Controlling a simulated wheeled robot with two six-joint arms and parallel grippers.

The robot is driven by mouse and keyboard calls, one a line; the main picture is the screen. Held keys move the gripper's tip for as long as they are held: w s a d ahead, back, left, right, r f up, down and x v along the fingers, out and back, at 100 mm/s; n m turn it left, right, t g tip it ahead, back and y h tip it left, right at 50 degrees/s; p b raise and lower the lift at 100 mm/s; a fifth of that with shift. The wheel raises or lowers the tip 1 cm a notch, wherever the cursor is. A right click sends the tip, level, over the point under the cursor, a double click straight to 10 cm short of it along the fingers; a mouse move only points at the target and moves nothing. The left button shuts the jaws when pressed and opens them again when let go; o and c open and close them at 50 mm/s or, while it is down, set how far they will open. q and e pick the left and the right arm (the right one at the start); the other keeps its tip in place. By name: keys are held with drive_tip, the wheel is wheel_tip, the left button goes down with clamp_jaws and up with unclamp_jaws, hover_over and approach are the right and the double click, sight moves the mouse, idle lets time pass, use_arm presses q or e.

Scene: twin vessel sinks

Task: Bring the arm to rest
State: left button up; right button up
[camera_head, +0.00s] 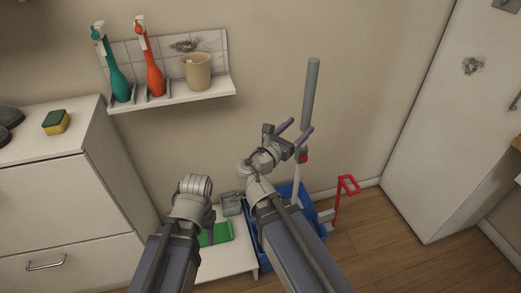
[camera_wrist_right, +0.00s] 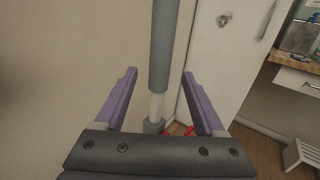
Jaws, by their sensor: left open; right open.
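My right arm reaches up the middle of the head view. Its gripper (camera_head: 295,131) is open, with two purple fingers apart. In the right wrist view the open fingers (camera_wrist_right: 162,90) hold nothing. A grey-handled pole (camera_head: 311,95) stands upright just beyond them; in the wrist view its handle (camera_wrist_right: 164,45) shows in the gap between the fingers, touching neither. My left arm is lower and to the left. Its gripper (camera_head: 209,217) points down over a low white surface, mostly hidden behind its own wrist; it is open and I see nothing held.
A green item (camera_head: 221,233) lies near my left gripper. Cabinets flank both sides.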

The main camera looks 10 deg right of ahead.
drive_tip(key=shift+p, duration=0.35)
drive_tip(key=s+a+f+m+g+y+p, duration=0.1)
drive_tip(key=s+a+m+g+y+p, duration=0.4)
drive_tip(key=a+m+p, duration=0.4)
drive_tip(key=s+a+f+m+g+y+p, duration=0.1)
drive_tip(key=s+a+m+g+y+p, duration=0.5)
drive_tip(key=s+a+m+y+p, duration=0.2)
drive_tip(key=s+a+m+p, duration=0.1)
drive_tip(key=s+a+m, duration=0.1)
drive_tip(key=a+m, duration=0.1)
drive_tip(key=shift+s+a+f+m+p, duration=0.15)
drive_tip(key=shift+s+f+m+p, duration=0.2)
drive_tip(key=shift+m, duration=0.55)
drive_tip(key=shift+c, duration=0.2)
